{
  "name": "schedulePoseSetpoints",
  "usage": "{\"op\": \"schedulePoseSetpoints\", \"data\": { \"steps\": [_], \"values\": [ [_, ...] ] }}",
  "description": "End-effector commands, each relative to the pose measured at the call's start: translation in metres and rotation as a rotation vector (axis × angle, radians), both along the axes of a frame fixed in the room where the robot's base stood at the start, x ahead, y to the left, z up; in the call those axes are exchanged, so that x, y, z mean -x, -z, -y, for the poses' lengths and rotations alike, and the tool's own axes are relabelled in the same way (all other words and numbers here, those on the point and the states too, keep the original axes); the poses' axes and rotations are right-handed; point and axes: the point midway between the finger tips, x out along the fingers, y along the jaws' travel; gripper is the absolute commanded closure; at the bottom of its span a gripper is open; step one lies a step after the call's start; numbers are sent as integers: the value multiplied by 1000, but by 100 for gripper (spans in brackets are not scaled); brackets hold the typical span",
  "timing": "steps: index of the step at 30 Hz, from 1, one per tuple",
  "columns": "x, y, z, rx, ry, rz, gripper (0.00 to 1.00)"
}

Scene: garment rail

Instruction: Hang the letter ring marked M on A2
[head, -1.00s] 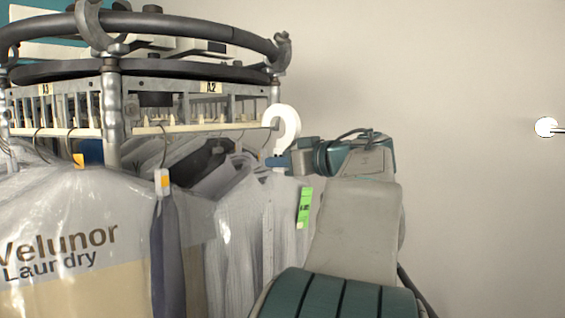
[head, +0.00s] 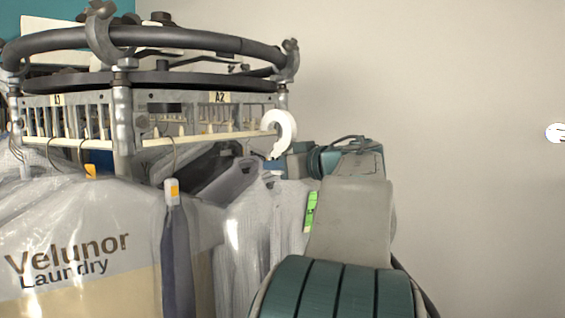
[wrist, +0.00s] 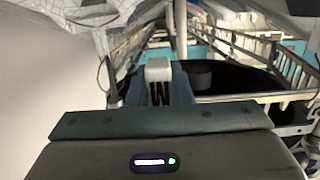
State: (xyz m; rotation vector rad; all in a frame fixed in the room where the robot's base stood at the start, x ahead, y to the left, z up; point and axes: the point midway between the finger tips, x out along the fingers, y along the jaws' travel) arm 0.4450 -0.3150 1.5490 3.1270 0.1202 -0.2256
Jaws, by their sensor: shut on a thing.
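The letter ring (head: 282,124) is a white open hook shape at the right end of the rail in the head view. In the wrist view, the ring's white tab (wrist: 159,68) shows a dark M. My gripper (head: 274,163) is shut on the ring's lower end and holds it upright; its blue fingers (wrist: 160,92) show in the wrist view. The A2 label (head: 220,97) sits on the rack frame above a cream rail (head: 205,137). The ring overlaps the rail's right end in the picture; I cannot tell whether it is around the rail or in front.
Garments in clear bags (head: 75,230) hang close below the rail, left of my arm. A grey shirt (head: 245,225) with a green tag (head: 311,211) hangs beside my arm. A metal post (head: 123,130) bounds the section at left. The right side by the wall is clear.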

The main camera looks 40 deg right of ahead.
Motion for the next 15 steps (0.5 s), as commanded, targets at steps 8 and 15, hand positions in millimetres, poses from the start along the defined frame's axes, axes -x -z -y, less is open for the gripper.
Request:
{"op": "schedulePoseSetpoints", "data": {
  "steps": [8,15],
  "values": [
    [-7,-2,-1,1,1,1,100],
    [-7,-2,-1,1,1,0,100]
  ]
}}
